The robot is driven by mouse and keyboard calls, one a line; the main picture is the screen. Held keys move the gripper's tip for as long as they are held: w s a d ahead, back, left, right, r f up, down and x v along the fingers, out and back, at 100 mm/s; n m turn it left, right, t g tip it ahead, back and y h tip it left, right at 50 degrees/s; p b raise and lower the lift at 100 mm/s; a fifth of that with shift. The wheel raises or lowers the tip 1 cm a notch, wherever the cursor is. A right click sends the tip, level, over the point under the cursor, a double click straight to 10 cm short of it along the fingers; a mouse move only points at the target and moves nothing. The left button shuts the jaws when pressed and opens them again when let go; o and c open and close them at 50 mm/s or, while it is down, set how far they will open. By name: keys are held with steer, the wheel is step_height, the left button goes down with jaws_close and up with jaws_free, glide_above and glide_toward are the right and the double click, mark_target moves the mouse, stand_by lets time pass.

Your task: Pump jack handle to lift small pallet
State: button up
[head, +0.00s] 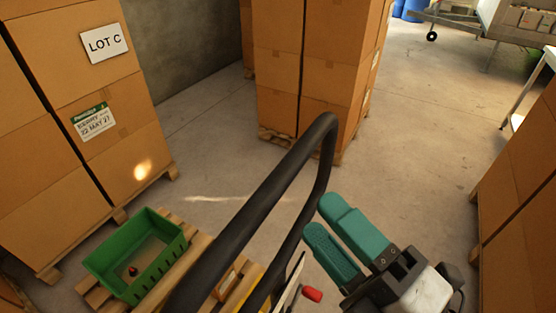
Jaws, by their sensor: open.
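The jack handle (253,217), a thick black loop, rises from the bottom edge and bends over near the middle of the head view. My gripper (321,219), with two teal fingers, is open just right of the handle's right-hand bar. Its fingertips point up and left towards that bar. I cannot tell whether they touch it, and the bar does not clearly lie between the fingers. The small wooden pallet (197,244) lies at the lower left, partly hidden by the handle and a green crate. Yellow jack parts (243,289) show at the bottom edge.
The green crate (170,254) on the pallet holds a small red round object (132,271). Stacked cartons stand at the left (60,95), centre back (312,60) and right (520,190). A red piece (312,294) shows below my gripper. Concrete floor (420,130) is clear beyond.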

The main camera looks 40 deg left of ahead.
mark_target(280, 167)
steer(key=p+x, duration=0.3)
steer(key=x, duration=0.6)
steer(key=shift+a, duration=0.1)
steer(key=shift+w+a, duration=0.2)
steer(key=shift+a, duration=0.45)
steer(key=shift+c, duration=0.2)
steer(key=shift+f, duration=0.1)
jaws_close()
